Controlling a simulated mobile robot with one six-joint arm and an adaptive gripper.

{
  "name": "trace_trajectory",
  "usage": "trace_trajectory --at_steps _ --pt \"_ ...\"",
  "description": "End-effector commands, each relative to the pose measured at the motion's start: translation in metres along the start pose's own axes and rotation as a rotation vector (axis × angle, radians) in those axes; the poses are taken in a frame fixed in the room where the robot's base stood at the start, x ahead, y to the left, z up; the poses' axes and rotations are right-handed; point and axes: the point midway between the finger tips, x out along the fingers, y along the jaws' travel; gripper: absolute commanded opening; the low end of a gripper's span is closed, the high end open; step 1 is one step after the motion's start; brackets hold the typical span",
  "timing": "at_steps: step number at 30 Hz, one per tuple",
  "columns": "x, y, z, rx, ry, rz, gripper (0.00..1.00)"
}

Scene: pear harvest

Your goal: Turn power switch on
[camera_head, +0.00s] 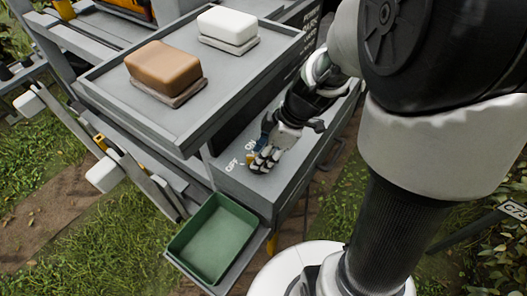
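The power switch panel is the lower grey shelf face (237,184) of the cart, with white OFF and ON lettering. A small yellow part (250,158), apparently the switch lever, shows beside the lettering, mostly hidden by my fingers. My gripper (262,163) is down at the panel, its fingertips right beside the yellow part. I cannot tell whether they touch it or whether the fingers are open or shut. Which way the switch is set is also hidden.
A grey tray (187,137) above the panel bears a brown block (165,66) and a white block (227,25). A green bin (213,240) stands at the cart's lower front corner. My arm covers the right side. Grass surrounds the cart.

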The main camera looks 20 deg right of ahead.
Motion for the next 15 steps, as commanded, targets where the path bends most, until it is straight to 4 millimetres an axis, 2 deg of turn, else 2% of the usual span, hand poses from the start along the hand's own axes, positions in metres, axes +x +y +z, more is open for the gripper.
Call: trace_trajectory --at_steps 2,15 --pt "-0.0001 0.0000 0.0000 0.000 0.000 0.000 0.28" --pt "-0.0003 -0.0001 0.0000 0.000 0.000 0.000 0.00"
